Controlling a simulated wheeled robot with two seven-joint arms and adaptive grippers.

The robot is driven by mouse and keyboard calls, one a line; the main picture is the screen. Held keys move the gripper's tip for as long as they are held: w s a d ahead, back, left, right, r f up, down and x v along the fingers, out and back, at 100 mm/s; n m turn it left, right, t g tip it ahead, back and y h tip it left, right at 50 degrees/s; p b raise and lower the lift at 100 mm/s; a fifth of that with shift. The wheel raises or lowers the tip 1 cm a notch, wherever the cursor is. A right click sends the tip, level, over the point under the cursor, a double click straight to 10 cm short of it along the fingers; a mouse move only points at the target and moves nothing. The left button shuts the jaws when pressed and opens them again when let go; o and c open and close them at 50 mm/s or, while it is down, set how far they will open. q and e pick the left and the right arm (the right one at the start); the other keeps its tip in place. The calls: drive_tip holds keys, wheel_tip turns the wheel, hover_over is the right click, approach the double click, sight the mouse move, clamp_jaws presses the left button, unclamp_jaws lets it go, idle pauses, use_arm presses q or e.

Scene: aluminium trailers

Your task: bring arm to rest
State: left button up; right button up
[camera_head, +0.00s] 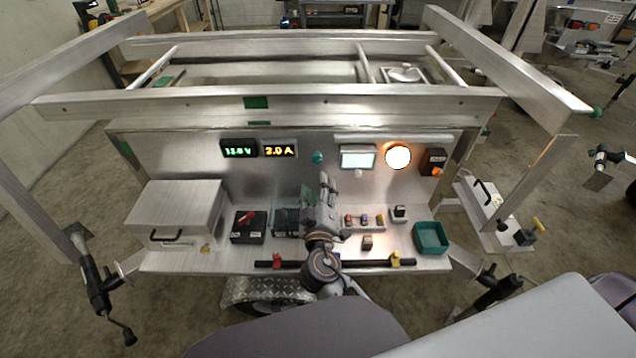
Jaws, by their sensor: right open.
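My right gripper (324,192) is in the middle of the head view, in front of the trailer's panel and over its shelf. It is open, and I see nothing between its fingers. Its arm reaches up from the bottom of the view and passes over the black bar at the shelf's front. The gripper partly covers a clear greenish box (287,222) on the shelf; whether they touch, I cannot tell. My left gripper does not show.
The shelf holds a metal case (180,213), a black box with a red switch (248,227), small buttons (364,221) and a green tray (431,238). A black bar (290,264) with red and yellow clamps runs along the front. Displays and a lit lamp (397,157) are on the panel.

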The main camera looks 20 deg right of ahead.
drive_tip(key=shift+s+a, duration=0.1)
drive_tip(key=shift+s, duration=0.3)
drive_tip(key=shift+r, duration=0.1)
idle(0.3)
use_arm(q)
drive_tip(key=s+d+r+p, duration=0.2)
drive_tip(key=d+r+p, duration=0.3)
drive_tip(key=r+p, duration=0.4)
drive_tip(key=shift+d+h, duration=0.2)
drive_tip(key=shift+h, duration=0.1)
use_arm(e)
wheel_tip(320, 180, up, 9)
use_arm(q)
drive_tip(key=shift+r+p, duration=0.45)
drive_tip(key=shift+p, duration=0.15)
use_arm(e)
drive_tip(key=shift+r, duration=0.55)
